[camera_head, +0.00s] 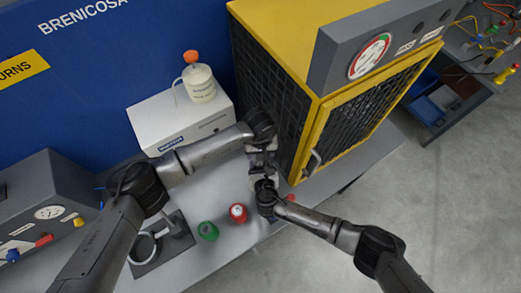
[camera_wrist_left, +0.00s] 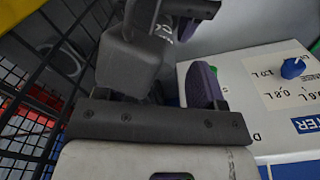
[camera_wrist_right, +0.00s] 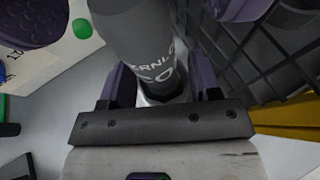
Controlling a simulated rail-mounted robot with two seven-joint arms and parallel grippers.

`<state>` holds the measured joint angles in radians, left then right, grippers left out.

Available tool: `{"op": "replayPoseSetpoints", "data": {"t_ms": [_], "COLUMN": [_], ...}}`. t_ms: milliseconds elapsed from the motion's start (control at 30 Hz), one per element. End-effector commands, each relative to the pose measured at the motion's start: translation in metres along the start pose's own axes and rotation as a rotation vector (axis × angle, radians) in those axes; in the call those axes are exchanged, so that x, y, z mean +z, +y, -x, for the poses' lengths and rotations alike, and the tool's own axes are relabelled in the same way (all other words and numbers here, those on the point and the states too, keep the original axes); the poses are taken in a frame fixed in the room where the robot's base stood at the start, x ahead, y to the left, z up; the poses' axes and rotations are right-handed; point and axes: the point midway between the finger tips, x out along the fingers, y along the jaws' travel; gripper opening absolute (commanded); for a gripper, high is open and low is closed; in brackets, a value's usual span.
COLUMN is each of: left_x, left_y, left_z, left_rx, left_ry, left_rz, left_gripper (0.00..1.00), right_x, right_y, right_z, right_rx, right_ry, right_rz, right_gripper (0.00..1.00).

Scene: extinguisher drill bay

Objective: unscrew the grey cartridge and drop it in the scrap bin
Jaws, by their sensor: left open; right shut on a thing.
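The grey cartridge (camera_wrist_right: 142,38), a dark cylinder with white lettering, is between the purple fingers of my right gripper (camera_head: 266,186), which is shut on it. In the head view the arms mostly hide it. My left gripper (camera_head: 261,160) is open, just beyond the right one. In the right wrist view its purple fingers stand apart on either side of the cartridge's far part; I cannot tell whether they touch it. A dark grey body in the left wrist view (camera_wrist_left: 125,65) seems to be the same cartridge. I cannot identify the scrap bin.
A yellow-framed mesh cage (camera_head: 325,120) stands close beside both grippers. A red cartridge (camera_head: 238,213) and a green one (camera_head: 208,231) stand on the bench. A white box (camera_head: 165,115) carries a white jar (camera_head: 200,84). A dark stand with a ring (camera_head: 160,250) is at the front left.

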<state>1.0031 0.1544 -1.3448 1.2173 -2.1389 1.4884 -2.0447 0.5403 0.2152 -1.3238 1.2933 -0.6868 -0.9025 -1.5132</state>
Motion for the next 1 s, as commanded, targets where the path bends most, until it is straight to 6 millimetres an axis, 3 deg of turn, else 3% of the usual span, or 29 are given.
{"op": "replayPoseSetpoints", "data": {"t_ms": [67, 633, 800, 1000], "left_x": [0.0000, -0.0002, -0.0004, -0.0005], "left_y": [0.0001, -0.0001, -0.0001, -0.0001], "left_z": [-0.0003, -0.0001, 0.0001, 0.0004], "left_rx": [0.000, 0.000, 0.000, 0.000], "left_ry": [0.000, 0.000, 0.001, 0.001], "left_rz": [0.000, 0.001, 0.066, 0.429], "left_gripper": [0.60, 0.06, 0.04, 0.04], "right_x": [-0.0038, -0.0038, -0.0038, -0.0038], "right_y": [-0.0016, -0.0016, -0.0016, -0.0016], "right_z": [-0.0001, -0.0001, -0.0001, -0.0001], "right_rx": [-0.003, -0.003, -0.003, -0.003], "right_ry": [0.006, 0.006, 0.006, 0.006], "right_rz": [0.002, 0.001, 0.002, 0.002], "right_gripper": [0.00, 0.00, 0.00, 0.00]}}
